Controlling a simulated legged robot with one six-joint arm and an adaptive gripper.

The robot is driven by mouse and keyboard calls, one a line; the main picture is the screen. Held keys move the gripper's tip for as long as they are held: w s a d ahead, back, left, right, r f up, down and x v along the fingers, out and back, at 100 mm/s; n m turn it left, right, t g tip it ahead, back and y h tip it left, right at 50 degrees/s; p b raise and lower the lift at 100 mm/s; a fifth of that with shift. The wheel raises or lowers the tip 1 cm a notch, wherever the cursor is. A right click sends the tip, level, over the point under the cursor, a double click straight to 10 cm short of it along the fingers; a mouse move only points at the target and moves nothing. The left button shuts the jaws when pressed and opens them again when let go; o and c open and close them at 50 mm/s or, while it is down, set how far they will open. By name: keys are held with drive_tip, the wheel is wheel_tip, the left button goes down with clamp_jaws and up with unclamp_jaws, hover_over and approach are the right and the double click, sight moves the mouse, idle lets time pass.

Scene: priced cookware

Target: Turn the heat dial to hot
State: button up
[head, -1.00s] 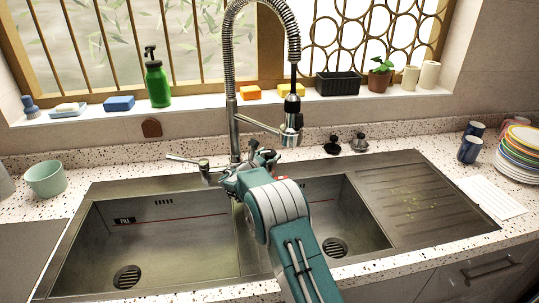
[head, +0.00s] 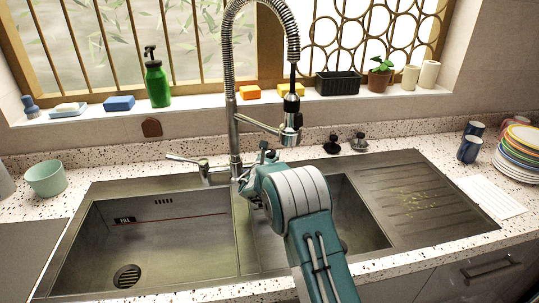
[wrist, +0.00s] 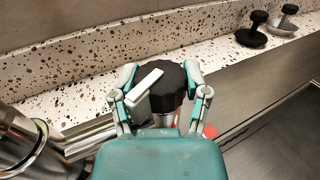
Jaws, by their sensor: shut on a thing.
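The heat dial (wrist: 168,86) is a black, ridged knob with a white pointer bar pointing up and to the right in the wrist view. It stands on a short metal stem beside the faucet. My gripper (wrist: 160,80) is shut on the dial, with one finger on each side of it. A bit of red shows behind the right finger in the wrist view. In the head view my gripper (head: 262,160) is just right of the faucet base (head: 236,170), and my arm mostly hides the dial.
The spring-neck faucet (head: 229,60) rises left of my gripper, with its lever (head: 186,160) further left. Two dark stoppers (head: 332,147) stand to the right on the counter. The double sink (head: 160,235) lies in front. A green bottle (head: 158,85) stands on the sill.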

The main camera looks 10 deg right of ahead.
drive_tip(key=shift+r+n+t+y, duration=0.1)
drive_tip(key=shift+n+t+y, duration=0.4)
drive_tip(key=shift+n+y, duration=0.6)
drive_tip(key=shift+w+y, duration=0.1)
drive_tip(key=shift+y, duration=0.3)
drive_tip(key=o, duration=1.1)
drive_tip(key=shift+o, duration=0.2)
drive_tip(key=v, duration=1.2)
